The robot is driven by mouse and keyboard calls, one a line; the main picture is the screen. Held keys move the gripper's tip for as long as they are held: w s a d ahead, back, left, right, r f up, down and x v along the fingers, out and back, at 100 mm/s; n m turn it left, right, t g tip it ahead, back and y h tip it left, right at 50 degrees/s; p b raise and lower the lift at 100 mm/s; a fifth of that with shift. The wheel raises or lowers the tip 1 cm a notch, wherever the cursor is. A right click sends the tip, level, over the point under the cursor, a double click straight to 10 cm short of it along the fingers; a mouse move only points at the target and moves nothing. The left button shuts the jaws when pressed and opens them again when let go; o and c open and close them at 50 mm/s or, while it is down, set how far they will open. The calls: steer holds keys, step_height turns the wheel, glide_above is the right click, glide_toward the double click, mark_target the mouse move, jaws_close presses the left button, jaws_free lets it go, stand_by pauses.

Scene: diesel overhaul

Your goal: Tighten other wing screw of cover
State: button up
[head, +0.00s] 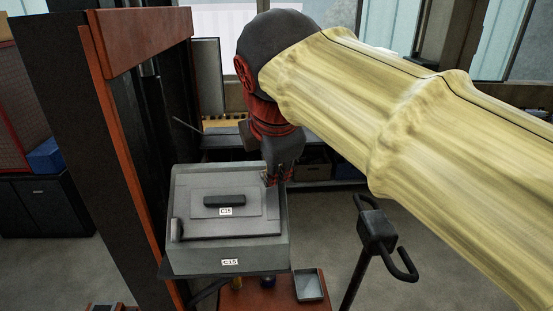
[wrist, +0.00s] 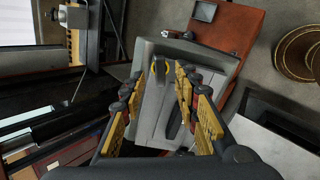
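The grey box (head: 230,257) marked C15 has a flat cover (head: 235,227) with a dark bar handle (head: 224,200). One upright wing screw (head: 177,229) stands at the cover's left edge. My gripper (head: 273,178) points down at the cover's far right corner and hides what is there. In the wrist view my gripper (wrist: 160,84) is open, with yellow-padded fingers apart over the box. A small grey piece with yellow edges (wrist: 161,70), apparently the other wing screw, shows between the fingertips. I cannot tell whether the fingers touch it. The handle (wrist: 175,118) lies beside the right finger.
A rust-red frame post (head: 110,130) stands close on the left of the box. A black stand with a handle (head: 377,235) is to the right. A small grey tray (head: 309,285) lies on the red surface below the box. The floor at far right is mostly clear.

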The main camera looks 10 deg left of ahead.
steer(key=shift+b+x, duration=0.55)
steer(key=shift+x, duration=1.15)
steer(key=c, duration=0.7)
jaws_close()
steer(key=m+b, duration=0.1)
steer(key=m, duration=0.3)
steer(key=shift+m, duration=0.3)
